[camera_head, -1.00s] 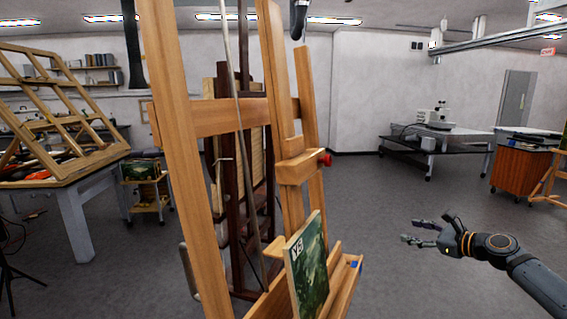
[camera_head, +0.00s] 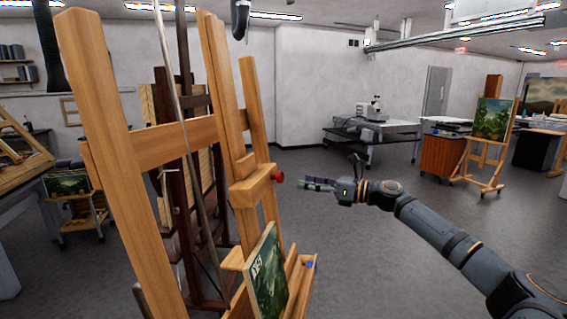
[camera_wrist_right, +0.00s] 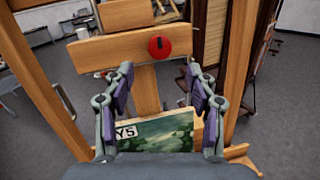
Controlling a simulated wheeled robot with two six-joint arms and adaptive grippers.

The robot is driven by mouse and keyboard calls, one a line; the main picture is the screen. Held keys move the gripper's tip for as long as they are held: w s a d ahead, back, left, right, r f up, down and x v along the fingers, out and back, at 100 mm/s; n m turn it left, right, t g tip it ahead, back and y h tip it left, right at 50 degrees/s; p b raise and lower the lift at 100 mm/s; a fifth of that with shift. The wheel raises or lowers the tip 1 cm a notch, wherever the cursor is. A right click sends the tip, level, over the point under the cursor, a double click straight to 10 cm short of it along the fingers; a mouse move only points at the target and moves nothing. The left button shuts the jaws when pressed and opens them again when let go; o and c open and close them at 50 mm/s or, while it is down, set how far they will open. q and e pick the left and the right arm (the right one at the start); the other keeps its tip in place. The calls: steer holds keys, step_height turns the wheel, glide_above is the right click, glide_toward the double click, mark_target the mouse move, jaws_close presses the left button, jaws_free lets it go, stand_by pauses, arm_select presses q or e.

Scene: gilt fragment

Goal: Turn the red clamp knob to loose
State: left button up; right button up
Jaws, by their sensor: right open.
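The red clamp knob (camera_head: 278,177) sticks out from the right side of the wooden clamp block (camera_head: 251,186) on the near easel. In the right wrist view the red knob (camera_wrist_right: 159,47) is round with a dark mark across its face. It lies beyond the fingertips, between their lines. My right gripper (camera_head: 305,183) is just right of the knob in the head view, pointing at it and apart from it. Its two purple-padded fingers (camera_wrist_right: 160,92) are open with nothing between them. My left gripper is not in view.
A painting marked Y5 (camera_head: 265,270) rests on the easel's lower ledge, below the knob. A dark easel (camera_head: 178,190) stands behind. Another easel with a painting (camera_head: 491,120) and an equipment table (camera_head: 345,138) stand farther back. The floor (camera_head: 380,260) right of the near easel is clear.

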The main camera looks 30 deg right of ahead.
mark_target(283, 178)
steer(key=p+x, duration=0.6)
steer(key=x, duration=0.1)
steer(key=shift+w+a+r, duration=0.15)
steer(key=shift+w+a, duration=0.1)
steer(key=shift+w, duration=0.05)
steer(key=shift+w+a, duration=0.15)
steer(key=shift+w, duration=0.05)
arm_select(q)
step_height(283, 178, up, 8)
